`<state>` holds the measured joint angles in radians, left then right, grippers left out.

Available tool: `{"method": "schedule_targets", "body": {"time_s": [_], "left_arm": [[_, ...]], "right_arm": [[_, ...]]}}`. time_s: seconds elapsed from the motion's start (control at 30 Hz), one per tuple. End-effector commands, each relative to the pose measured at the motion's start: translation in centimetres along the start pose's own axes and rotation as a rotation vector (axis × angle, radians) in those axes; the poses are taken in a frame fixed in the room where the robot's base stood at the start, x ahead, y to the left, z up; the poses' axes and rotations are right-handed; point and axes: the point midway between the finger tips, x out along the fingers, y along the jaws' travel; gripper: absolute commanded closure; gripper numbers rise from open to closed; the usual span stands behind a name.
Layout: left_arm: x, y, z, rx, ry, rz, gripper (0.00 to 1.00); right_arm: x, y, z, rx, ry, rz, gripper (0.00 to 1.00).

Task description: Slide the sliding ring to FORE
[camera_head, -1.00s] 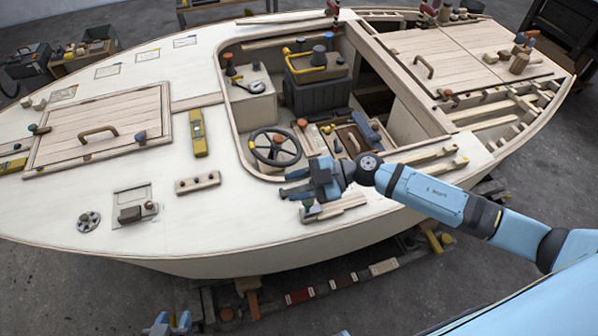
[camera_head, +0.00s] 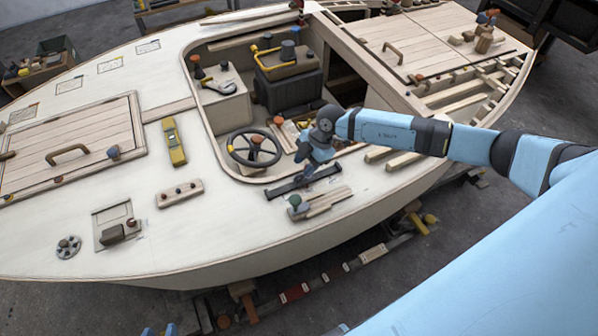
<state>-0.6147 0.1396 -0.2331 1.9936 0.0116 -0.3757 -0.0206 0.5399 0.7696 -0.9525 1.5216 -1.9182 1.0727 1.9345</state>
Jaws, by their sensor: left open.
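A dark straight rail (camera_head: 282,190) lies on the pale deck beside the cockpit's near edge. I cannot clearly make out the sliding ring; a small blue-grey shape stands at the rail's middle, but it merges with my gripper. No FORE mark is readable. My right gripper (camera_head: 308,160) is just above and behind the rail's middle, pointing down; its jaw gap is too small to judge, nor can I tell if it touches anything. My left gripper (camera_head: 159,331) shows only its two separated fingertips at the bottom edge, off the hull and empty.
A wooden block with a green knob (camera_head: 297,202) lies just in front of the rail. The steering wheel (camera_head: 254,148) is to its left in the cockpit. A small wooden strip (camera_head: 180,194) and a yellow level (camera_head: 174,142) lie further left. The deck between is clear.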

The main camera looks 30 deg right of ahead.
Motion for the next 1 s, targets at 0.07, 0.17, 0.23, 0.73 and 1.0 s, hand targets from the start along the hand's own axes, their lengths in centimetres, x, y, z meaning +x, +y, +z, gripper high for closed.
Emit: {"method": "schedule_targets", "body": {"time_s": [0.07,0.17,0.23,0.73,1.0], "left_arm": [[-0.1,-0.1,-0.1,0.0,0.0,-0.002,0.57],[-0.1,-0.2,-0.1,0.0,-0.001,-0.004,0.57],[-0.1,-0.2,-0.1,0.0,-0.002,-0.004,0.57],[-0.1,-0.1,-0.1,-0.002,-0.002,-0.003,0.57],[-0.2,0.0,-0.1,-0.002,-0.002,-0.001,0.57]], "right_arm": [[1.5,0.0,-0.1,0.002,0.002,-0.001,0.6],[3.0,0.0,-0.1,0.002,0.002,-0.001,0.6],[3.7,0.0,-0.1,0.001,0.002,0.0,0.6],[4.7,0.0,0.0,0.0,0.001,0.0,0.76],[4.6,0.0,0.0,0.0,0.001,0.001,1.0]]}}
